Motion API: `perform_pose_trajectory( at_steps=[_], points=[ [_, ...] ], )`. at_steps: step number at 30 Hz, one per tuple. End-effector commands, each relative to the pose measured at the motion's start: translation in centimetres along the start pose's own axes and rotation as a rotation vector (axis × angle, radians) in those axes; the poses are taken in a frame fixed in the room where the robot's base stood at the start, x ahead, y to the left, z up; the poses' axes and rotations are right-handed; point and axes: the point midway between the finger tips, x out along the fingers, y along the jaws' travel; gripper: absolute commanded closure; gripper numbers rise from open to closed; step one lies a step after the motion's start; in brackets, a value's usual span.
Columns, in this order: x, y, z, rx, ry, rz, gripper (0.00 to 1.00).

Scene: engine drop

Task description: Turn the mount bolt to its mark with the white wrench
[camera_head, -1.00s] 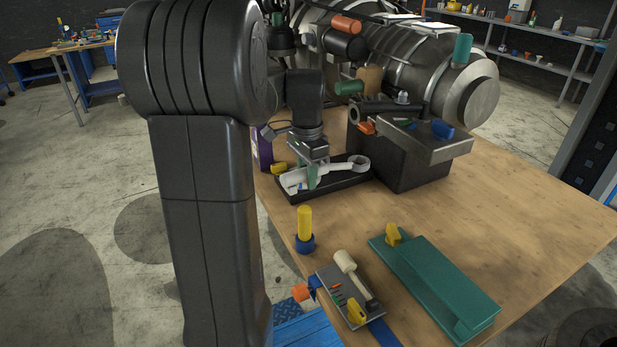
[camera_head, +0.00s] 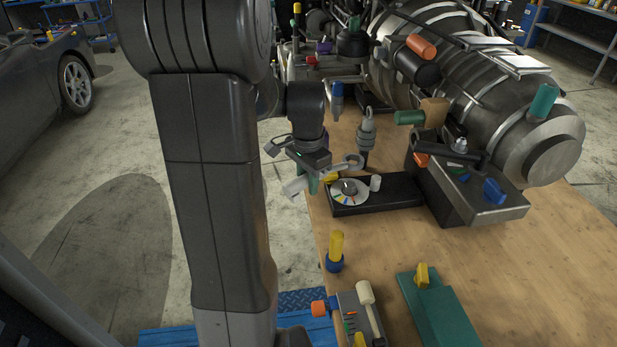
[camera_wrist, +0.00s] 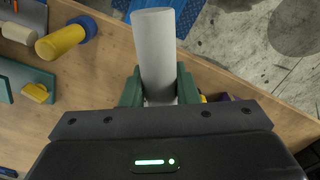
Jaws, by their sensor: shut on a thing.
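My gripper (camera_head: 313,182) with green fingers is shut on the white wrench (camera_head: 294,188), left of the black tray (camera_head: 400,196) and apart from it. The wrench's ring end (camera_head: 353,161) points right, over the tray's left end. In the wrist view the wrench's white handle (camera_wrist: 154,45) sticks out from between the green fingers (camera_wrist: 158,95). A silver bolt (camera_head: 460,144), seemingly the mount bolt, stands on the grey metal bracket (camera_head: 490,206) at the right. I cannot make out its mark.
The tray holds a disc with coloured marks (camera_head: 349,192) and a white cylinder (camera_head: 375,183). Behind stand a grey fitting (camera_head: 366,138) and the large engine (camera_head: 480,80). A yellow-and-blue piece (camera_head: 335,252) and a green block (camera_head: 437,315) are nearer. The wooden table (camera_head: 540,250) is clear at right.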

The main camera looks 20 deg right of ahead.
Motion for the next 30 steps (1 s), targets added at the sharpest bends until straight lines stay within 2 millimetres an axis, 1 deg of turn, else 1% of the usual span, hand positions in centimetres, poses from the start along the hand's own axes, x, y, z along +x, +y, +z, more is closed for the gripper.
perform_pose_trajectory(
  at_steps=[4, 8, 23, 30],
  points=[
    [-0.1, 0.0, 0.0, 0.0, 0.0, 0.0, 1.0],
    [0.8, 0.0, 0.0, 0.0, 0.0, 0.001, 1.0],
    [5.8, 0.0, 0.0, 0.0, 0.0, 0.001, 1.0],
    [5.5, 0.0, 0.0, 0.0, 0.0, 0.0, 1.0]
  ],
)
